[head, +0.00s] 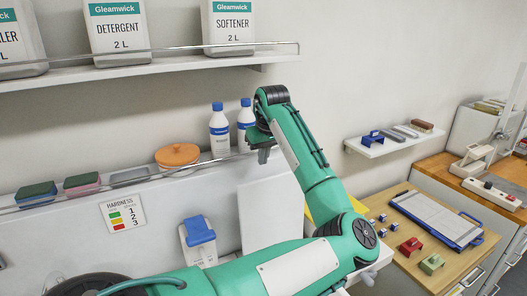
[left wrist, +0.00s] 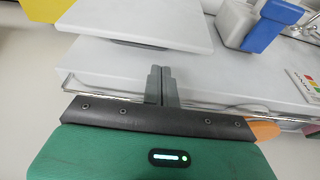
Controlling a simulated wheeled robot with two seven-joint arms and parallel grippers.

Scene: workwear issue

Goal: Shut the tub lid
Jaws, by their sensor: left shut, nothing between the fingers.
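A flat white panel (head: 268,215), which looks like the tub lid, stands against the white unit below the rail. It also shows in the left wrist view (left wrist: 135,22), at the top, with a dark gap along its edge. My left gripper (head: 263,156) is shut and empty, pointing down above the panel near the rail. In the left wrist view, its fingertips (left wrist: 160,70) are together just short of the panel's edge; I cannot tell whether they touch it. The tub's opening is not clearly visible. My right gripper is not in view.
White bottles with blue caps (head: 219,130) stand behind the rail beside my gripper. An orange round item (head: 178,155) and sponges (head: 82,183) sit to the left. A white container with a blue top (head: 199,238) is left of the panel. A wooden table (head: 410,245) is at right.

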